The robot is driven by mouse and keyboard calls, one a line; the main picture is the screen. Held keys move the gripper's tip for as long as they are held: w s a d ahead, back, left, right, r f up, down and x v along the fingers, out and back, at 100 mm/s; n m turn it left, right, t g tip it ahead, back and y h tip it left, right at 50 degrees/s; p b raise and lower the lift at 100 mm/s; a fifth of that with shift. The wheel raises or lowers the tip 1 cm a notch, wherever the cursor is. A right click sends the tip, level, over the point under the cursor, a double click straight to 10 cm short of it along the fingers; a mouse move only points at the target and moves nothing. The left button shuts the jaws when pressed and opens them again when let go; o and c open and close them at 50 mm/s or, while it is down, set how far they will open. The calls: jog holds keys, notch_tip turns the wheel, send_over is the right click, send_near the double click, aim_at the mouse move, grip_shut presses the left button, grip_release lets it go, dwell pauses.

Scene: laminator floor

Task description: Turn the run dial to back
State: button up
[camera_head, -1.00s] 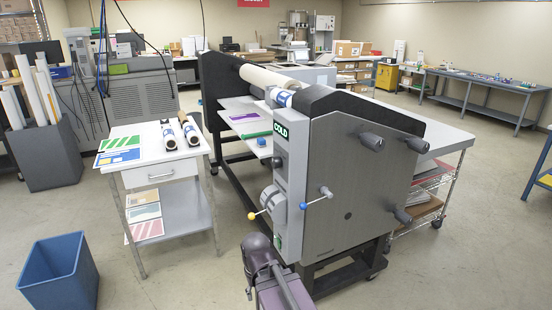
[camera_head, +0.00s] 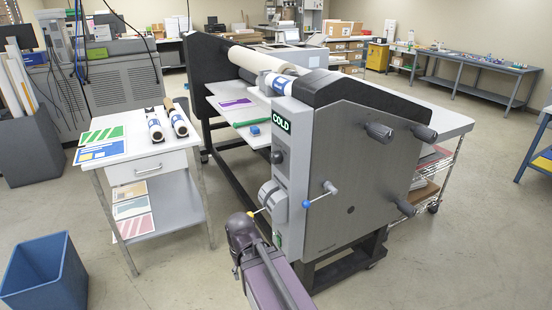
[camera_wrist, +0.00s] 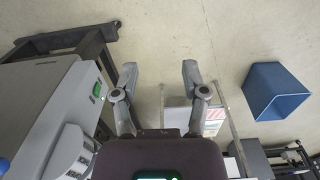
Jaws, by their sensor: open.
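The grey laminator's control panel (camera_head: 290,165) faces left in the head view, under a green COLD sign (camera_head: 283,121). A small dark round knob (camera_head: 278,157) sits on it, its marks too small to read. Below it is a larger grey rounded part (camera_head: 272,203) with a yellow-ended lever; which one is the run dial I cannot tell. My gripper (camera_wrist: 160,78) is open and empty in the wrist view, its two fingers apart above the floor. The laminator's side with a green switch (camera_wrist: 97,90) is left of the fingers, not touching them. My arm's end is low before the panel.
A white side table (camera_head: 140,163) with two rolls and prints stands left of the laminator. A blue bin (camera_head: 45,275) stands on the floor at left. A blue-ended lever (camera_head: 318,195) sticks out from the laminator's side.

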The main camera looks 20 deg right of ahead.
jog(key=shift+a, duration=0.15)
jog(key=shift+o, duration=1.2)
jog(key=o, duration=0.3)
jog(key=shift+o, duration=0.3)
jog(key=shift+w, duration=0.25)
jog(key=w+d+r+m+h, duration=0.2)
jog(key=w+d+r+h, duration=0.1)
jog(key=w+d+h, duration=0.3)
jog(key=w+d+r+m+h, duration=0.1)
jog(key=w+d+r+h, duration=0.25)
jog(key=w, duration=0.45)
jog(key=w+a+r+m+t+h, duration=0.1)
jog(key=w+r+m+h, duration=0.2)
jog(key=w+r+h, duration=0.5)
notch_tip(320, 180, up, 5)
jog(key=w, duration=0.2)
jog(key=shift+w+p, duration=0.4)
jog(key=shift+d+h, duration=0.15)
jog(key=shift+h, duration=0.1)
